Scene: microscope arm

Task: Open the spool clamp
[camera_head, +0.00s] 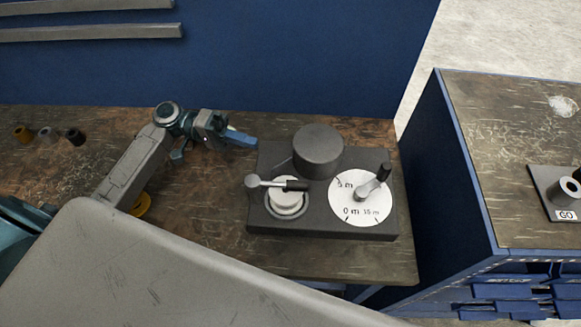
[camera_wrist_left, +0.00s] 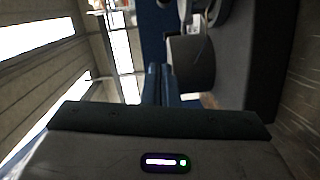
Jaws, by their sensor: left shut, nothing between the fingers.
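A dark device with a flat base (camera_head: 325,228) sits on the wooden bench in the head view. On its left is a pale round spool seat (camera_head: 286,199) with a clamp lever (camera_head: 268,184) lying across its top, its black handle pointing right. Behind is a dark cylinder (camera_head: 317,150), also in the left wrist view (camera_wrist_left: 190,62). A white dial (camera_head: 352,207) with a crank (camera_head: 373,184) is on the right. My left gripper (camera_head: 256,142) is shut and empty, behind and left of the clamp lever, near the base's back left corner. My right gripper is not in view.
A yellow round thing (camera_head: 140,205) is partly hidden by my left arm. A blue panel (camera_head: 240,55) rises behind. A second bench (camera_head: 510,130) at right holds a plate marked GO (camera_head: 565,215).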

